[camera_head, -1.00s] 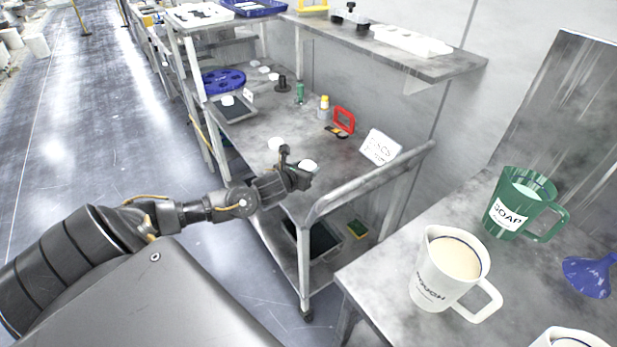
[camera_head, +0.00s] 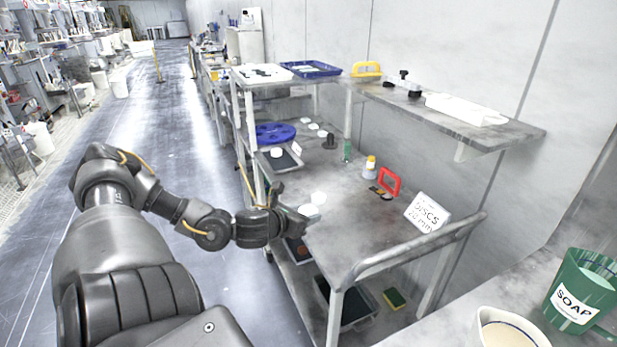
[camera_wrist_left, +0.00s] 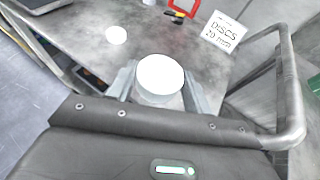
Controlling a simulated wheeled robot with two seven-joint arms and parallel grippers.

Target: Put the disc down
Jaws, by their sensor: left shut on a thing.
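My left gripper (camera_head: 292,207) is over the near left part of the grey cart top (camera_head: 345,238). It is shut on a white disc (camera_head: 309,211). In the left wrist view the held disc (camera_wrist_left: 160,75) lies between the two fingers, its round face up. I cannot tell whether it touches the cart top. A second white disc (camera_head: 319,198) lies on the cart just beyond it; it also shows in the left wrist view (camera_wrist_left: 116,35). A white sign reading "DISCS 20 mm" (camera_head: 427,212) stands to the right. My right gripper is not in view.
A red frame (camera_head: 389,182), a yellow-capped bottle (camera_head: 370,167) and a green bottle (camera_head: 347,151) stand farther back. The cart's handle rail (camera_head: 400,250) borders the near end. The middle of the top is bare.

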